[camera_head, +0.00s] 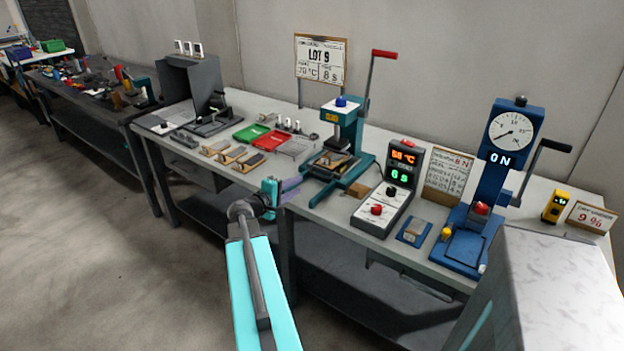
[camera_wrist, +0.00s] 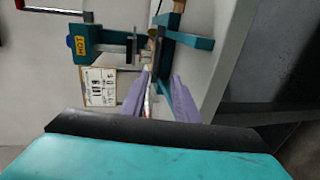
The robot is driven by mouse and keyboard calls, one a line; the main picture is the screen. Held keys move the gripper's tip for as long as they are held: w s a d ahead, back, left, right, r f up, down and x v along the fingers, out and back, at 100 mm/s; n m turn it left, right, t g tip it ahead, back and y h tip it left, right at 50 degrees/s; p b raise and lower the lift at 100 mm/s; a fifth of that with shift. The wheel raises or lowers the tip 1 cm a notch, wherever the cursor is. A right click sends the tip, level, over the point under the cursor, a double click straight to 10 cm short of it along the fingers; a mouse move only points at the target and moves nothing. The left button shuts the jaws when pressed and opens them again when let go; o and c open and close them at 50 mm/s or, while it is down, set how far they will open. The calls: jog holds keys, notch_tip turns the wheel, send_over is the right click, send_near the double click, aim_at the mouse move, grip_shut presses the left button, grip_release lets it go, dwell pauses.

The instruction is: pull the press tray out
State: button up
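The teal press (camera_head: 352,128) stands on the grey bench with its red-tipped lever raised; it also shows sideways in the wrist view (camera_wrist: 85,42) with a HOT label. The press tray (camera_head: 325,162) appears to lie low between the teal base rails, under the press head; its edges and handle are hard to make out. My gripper (camera_head: 290,184) is just in front and left of the press base. In the wrist view its purple fingers (camera_wrist: 158,85) are apart and point at the press base. I cannot tell whether anything lies between them, and I see no clear contact.
A control box (camera_head: 403,165) with lit digits stands right of the press. A blue dial press (camera_head: 492,170) is further right. Red and green trays (camera_head: 251,133) and small wooden-topped pieces lie to the left. A LOT 9 sign (camera_head: 321,59) stands behind. The floor at left is clear.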

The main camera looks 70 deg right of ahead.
jog(key=shift+p+x, duration=1.25)
jog(key=shift+x, duration=4.35)
